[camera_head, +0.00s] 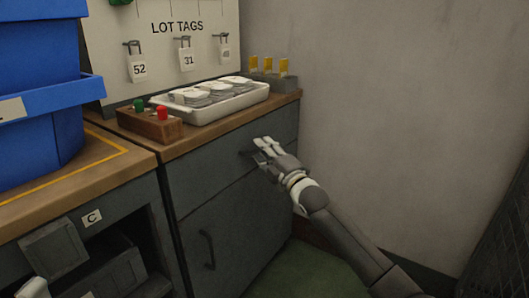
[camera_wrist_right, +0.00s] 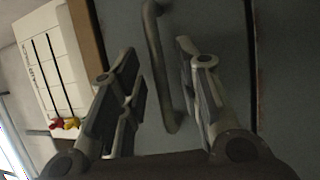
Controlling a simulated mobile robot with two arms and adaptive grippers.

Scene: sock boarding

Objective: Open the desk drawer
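The desk drawer (camera_head: 205,180) is the dark grey upper front under the wooden desktop. It looks shut, flush with the cabinet. Its bar handle (camera_head: 246,153) is mostly hidden behind my right gripper (camera_head: 265,148) in the head view. In the right wrist view the handle (camera_wrist_right: 158,65) runs between the two spread fingers of my right gripper (camera_wrist_right: 158,54). Gaps show on both sides, so the fingers look open around it and not closed on it. A pale piece at the lower left edge of the head view may be my left gripper; its fingers are not visible.
On the desktop are a white tray (camera_head: 215,112) of pale discs and a wooden button box (camera_head: 150,124). A lower door (camera_head: 225,235) has its own handle. Blue bins (camera_head: 40,95) stand left. The wall (camera_head: 400,120) is close on the right.

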